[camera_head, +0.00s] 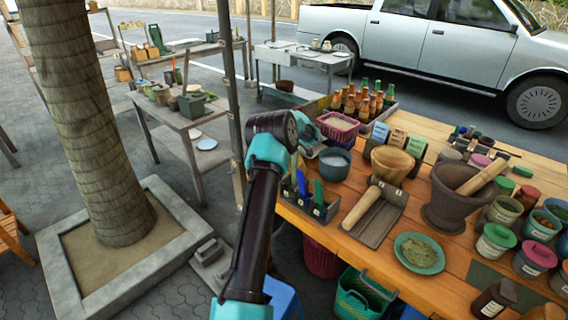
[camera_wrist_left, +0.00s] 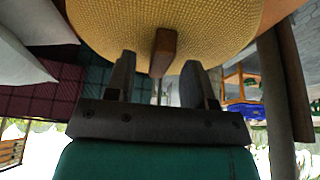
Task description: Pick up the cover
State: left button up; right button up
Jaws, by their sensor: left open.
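In the left wrist view a yellow woven, rounded cover (camera_wrist_left: 215,25) fills the top middle. A short brown wooden handle (camera_wrist_left: 162,52) sticks out from it. My left gripper (camera_wrist_left: 160,75) is open, with one finger on each side of the handle and a visible gap on both sides. How deep the handle sits between the fingers is hard to tell. In the head view my left arm reaches up to the table's left corner, its fingers not clearly visible; I cannot make out the cover there. My right gripper is not in view.
The wooden table (camera_head: 445,245) is crowded. Near my arm are a blue bowl (camera_head: 335,164), a pink basket (camera_head: 337,126) and a tool box (camera_head: 312,208). A mortar (camera_head: 451,203), a wooden bowl (camera_head: 391,163) and a green plate (camera_head: 419,252) stand further right.

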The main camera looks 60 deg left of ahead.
pick_arm(q)
jog(key=shift+c, duration=0.2)
dwell(0.3)
grip_shut()
dwell(0.3)
